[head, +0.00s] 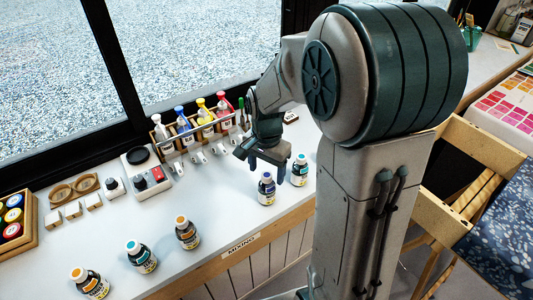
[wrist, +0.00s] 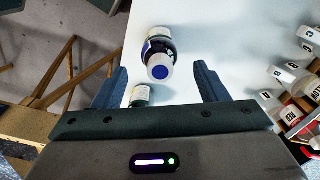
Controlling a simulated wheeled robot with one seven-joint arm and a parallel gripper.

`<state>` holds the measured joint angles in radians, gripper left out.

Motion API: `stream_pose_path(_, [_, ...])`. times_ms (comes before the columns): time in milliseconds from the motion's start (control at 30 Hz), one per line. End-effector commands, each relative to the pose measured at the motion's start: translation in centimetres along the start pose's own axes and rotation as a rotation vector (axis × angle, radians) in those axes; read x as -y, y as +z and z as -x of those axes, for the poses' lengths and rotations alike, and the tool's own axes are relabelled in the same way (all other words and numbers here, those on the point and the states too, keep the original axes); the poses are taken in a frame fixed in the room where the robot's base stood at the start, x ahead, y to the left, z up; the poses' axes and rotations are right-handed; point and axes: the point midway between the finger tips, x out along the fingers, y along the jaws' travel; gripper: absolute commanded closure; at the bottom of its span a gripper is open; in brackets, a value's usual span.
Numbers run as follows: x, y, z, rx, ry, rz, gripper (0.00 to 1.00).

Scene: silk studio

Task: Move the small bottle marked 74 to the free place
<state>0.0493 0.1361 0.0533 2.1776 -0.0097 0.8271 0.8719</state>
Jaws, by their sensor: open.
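Small dark bottles with coloured caps stand along the front of the white counter. The number 74 cannot be read on any of them. My gripper (head: 268,162) is open and points down just behind and above the blue-capped bottle (head: 266,188). In the wrist view that bottle (wrist: 158,48) lies ahead, roughly centred between the open fingertips (wrist: 161,72), with a blue dot on its white cap. A teal-capped bottle (head: 300,169) stands to its right; part of it shows by the left finger in the wrist view (wrist: 140,95).
An orange-capped bottle (head: 187,232), a teal-capped one (head: 140,255) and another orange-capped one (head: 88,281) stand further left. Bare counter lies between them and the blue-capped bottle, above the MIXING label (head: 241,244). A wooden rack (head: 160,134) of squeeze bottles stands behind.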

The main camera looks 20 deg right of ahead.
Motion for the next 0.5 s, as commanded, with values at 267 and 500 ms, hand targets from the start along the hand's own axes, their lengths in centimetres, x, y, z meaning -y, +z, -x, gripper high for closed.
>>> stream_pose_path(267, [0.0, -0.1, 5.3, -0.002, -0.002, -0.001, 0.33])
stream_pose_path(500, [-0.6, 0.5, 7.1, -0.011, -0.010, 0.041, 0.33])
